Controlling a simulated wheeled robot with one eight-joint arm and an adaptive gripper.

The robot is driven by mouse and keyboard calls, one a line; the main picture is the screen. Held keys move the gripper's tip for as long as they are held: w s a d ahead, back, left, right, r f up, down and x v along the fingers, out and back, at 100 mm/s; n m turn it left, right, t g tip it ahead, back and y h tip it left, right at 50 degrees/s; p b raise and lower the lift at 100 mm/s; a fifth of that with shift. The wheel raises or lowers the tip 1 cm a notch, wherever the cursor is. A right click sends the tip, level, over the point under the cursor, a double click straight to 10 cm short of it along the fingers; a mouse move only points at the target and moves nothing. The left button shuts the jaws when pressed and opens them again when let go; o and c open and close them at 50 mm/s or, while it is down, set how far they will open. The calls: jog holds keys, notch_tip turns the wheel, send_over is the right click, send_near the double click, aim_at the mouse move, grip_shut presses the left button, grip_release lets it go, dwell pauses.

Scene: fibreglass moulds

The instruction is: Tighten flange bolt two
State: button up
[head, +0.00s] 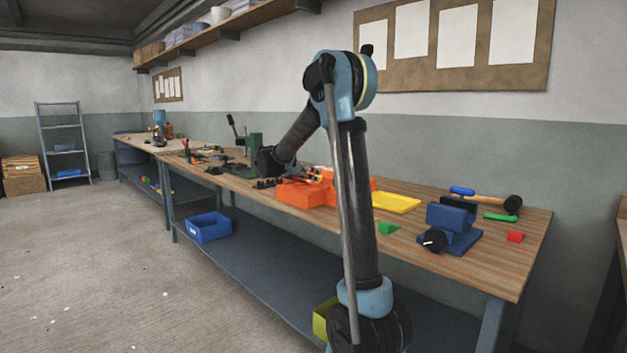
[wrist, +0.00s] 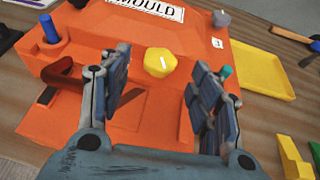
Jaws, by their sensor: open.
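The orange mould (wrist: 75,110) lies on the bench, with a white label reading MOULD at its far side. It also shows in the head view (head: 293,195), partly behind my arm. A yellow bolt-like knob (wrist: 160,62) with a white mark stands on the mould. A grey knob (wrist: 221,18) is at the far corner, a blue peg (wrist: 48,28) at the left, and a teal peg (wrist: 226,72) shows behind my right finger. I cannot tell which is bolt two. My gripper (wrist: 161,84) is open and empty above the mould, its fingers either side of the yellow knob's line, not visibly touching it.
A yellow tray (head: 396,203) lies right of the mould. A green press (head: 254,146) stands left. A blue bin (head: 208,227) is on the lower shelf.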

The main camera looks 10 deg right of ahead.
jog(key=shift+x, duration=2)
jog(key=c, duration=1)
